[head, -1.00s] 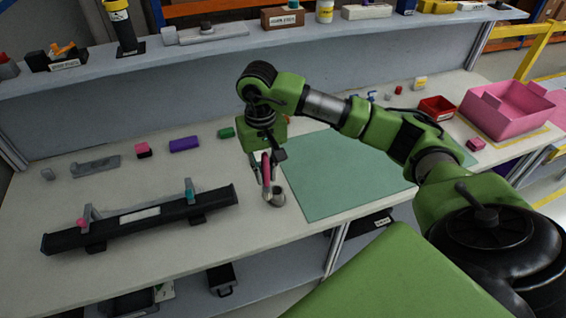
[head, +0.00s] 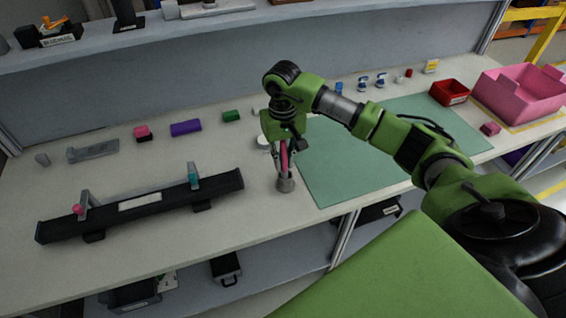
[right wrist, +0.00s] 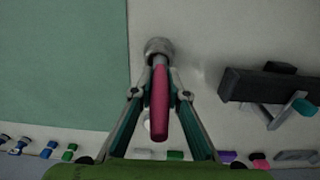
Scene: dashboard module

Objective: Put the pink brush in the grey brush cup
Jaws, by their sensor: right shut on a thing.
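The pink brush (head: 284,158) is upright in my right gripper (head: 284,167), which is shut on it. The grey brush cup (head: 285,186) stands on the bench near its front edge, directly below the brush. In the right wrist view the brush's pink handle (right wrist: 160,102) lies between the fingers, and its grey lower end meets the mouth of the cup (right wrist: 159,47). How deep the lower end sits in the cup is hidden. My left gripper is not in view.
A black rail with clamps (head: 140,205) lies left of the cup. A green mat (head: 345,165) lies to the right. Several small blocks, including a purple one (head: 186,127), line the back. A red bin (head: 449,92) and a pink crate (head: 517,95) stand at far right.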

